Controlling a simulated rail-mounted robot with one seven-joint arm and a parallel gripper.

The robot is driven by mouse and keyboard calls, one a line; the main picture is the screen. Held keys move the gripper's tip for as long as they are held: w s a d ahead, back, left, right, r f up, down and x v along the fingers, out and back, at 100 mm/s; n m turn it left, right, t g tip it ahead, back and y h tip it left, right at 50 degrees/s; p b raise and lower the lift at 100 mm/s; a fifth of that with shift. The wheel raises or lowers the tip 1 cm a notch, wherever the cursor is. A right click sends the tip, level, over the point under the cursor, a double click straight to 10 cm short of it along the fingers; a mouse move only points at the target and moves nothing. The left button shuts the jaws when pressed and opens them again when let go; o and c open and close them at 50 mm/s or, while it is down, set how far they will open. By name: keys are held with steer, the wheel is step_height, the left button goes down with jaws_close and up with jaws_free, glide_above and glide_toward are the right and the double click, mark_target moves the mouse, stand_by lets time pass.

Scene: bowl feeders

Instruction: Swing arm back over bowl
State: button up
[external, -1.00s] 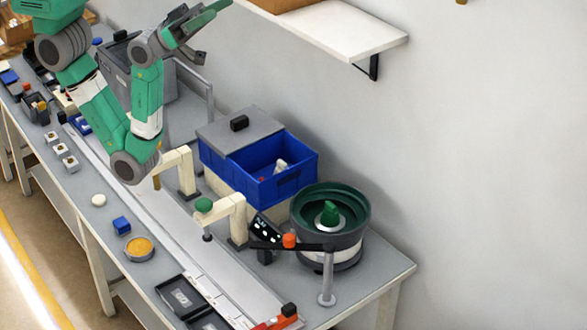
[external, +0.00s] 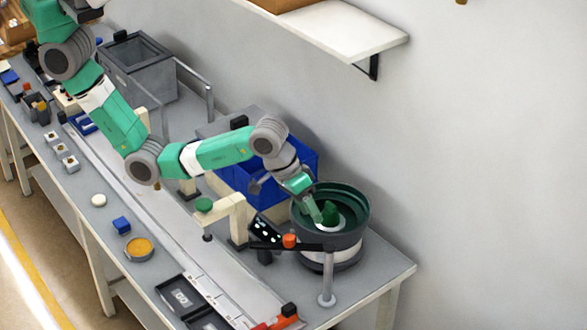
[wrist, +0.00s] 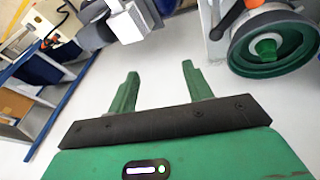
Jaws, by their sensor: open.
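The bowl feeder (external: 357,203) stands at the right end of the bench, with a dark green bowl and a green cone (external: 330,212) inside. The dark swing arm (external: 309,246) sits on a grey post (external: 327,280) at its near side. It points left, across the front of the feeder, with an orange knob (external: 289,240) on it. My gripper (external: 315,212) overlaps the bowl's left part in the external view. In the wrist view my gripper (wrist: 157,72) is open and empty. The bowl (wrist: 270,70) is at upper right, apart from the fingers, with the orange knob (wrist: 253,3) above it.
A blue bin (external: 295,158) stands behind my arm, partly hidden. A cream bracket with a green knob (external: 204,204) stands left of the feeder. A small control panel (external: 266,230) is beside the swing arm. Dark trays (external: 178,292) lie at the bench front. A white shelf (external: 350,38) is on the wall.

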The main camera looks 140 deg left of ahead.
mark_target(289, 236)
steer(key=s+a+f+n+g+h, duration=0.1)
steer(key=s+f, duration=0.2)
steer(key=s, duration=0.1)
steer(key=s+a+f+n+g+h, duration=0.1)
steer(key=s+f+n+g, duration=0.1)
steer(key=s+f, duration=0.2)
steer(key=s+a+f+n+g+h, duration=0.1)
steer(key=s+f, duration=0.3)
steer(key=shift+s+n, duration=0.1)
steer(key=shift+n, duration=0.2)
step_height(289, 236, down, 8)
steer(key=shift+r, duration=0.2)
jaws_close()
steer(key=shift+a, duration=0.1)
